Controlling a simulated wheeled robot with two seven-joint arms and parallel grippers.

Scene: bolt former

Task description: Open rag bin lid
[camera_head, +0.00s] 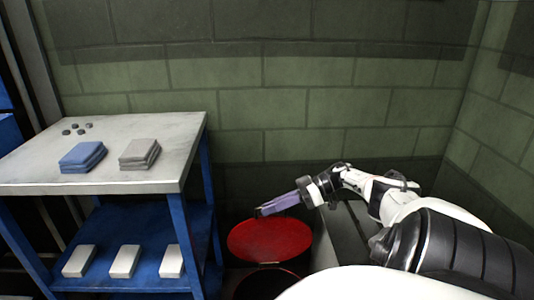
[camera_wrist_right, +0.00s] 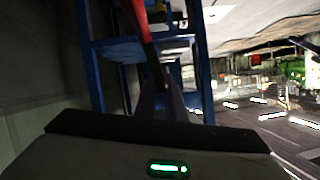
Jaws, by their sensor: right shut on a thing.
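The round red rag bin lid (camera_head: 270,240) is at the lower middle of the head view, tilted up above the dark bin opening (camera_head: 265,287), whose red rim shows below it. My right gripper (camera_head: 259,211) reaches in from the right and is shut on the lid at its upper edge. In the right wrist view the lid shows nearly edge-on as a red and dark strip (camera_wrist_right: 140,30) running down to the fingers of my right gripper (camera_wrist_right: 163,92). The exact contact is dark. My left gripper is in neither view.
A blue-framed table (camera_head: 185,150) stands left of the bin, with blue cloths (camera_head: 82,157), grey cloths (camera_head: 139,153) and small dark pieces on top. White blocks (camera_head: 124,261) lie on its lower shelf. A green block wall (camera_head: 300,110) stands close behind.

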